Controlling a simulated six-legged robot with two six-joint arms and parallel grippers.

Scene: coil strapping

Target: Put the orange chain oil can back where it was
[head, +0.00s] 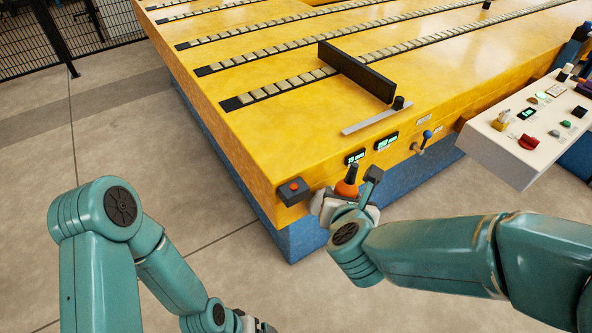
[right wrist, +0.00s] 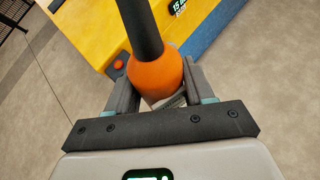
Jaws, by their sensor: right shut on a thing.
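The orange chain oil can (head: 346,188) has a rounded orange body and a dark nozzle. My right gripper (head: 345,200) is shut on it, in front of the yellow machine's near edge. In the right wrist view the can (right wrist: 157,78) sits between the two fingers, its black nozzle pointing up and slightly left; its lower part is hidden by the gripper. I cannot tell whether the can touches anything else. My left gripper (head: 256,325) is low at the bottom edge of the head view, partly cut off, its fingers unclear.
The yellow machine bed (head: 240,130) has several chain tracks and a dark upright plate (head: 355,72). A red-button box (head: 294,190), green displays (head: 386,141) and a blue-knobbed lever (head: 425,138) line its near edge. A white control panel (head: 515,150) stands right. The floor at left is clear.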

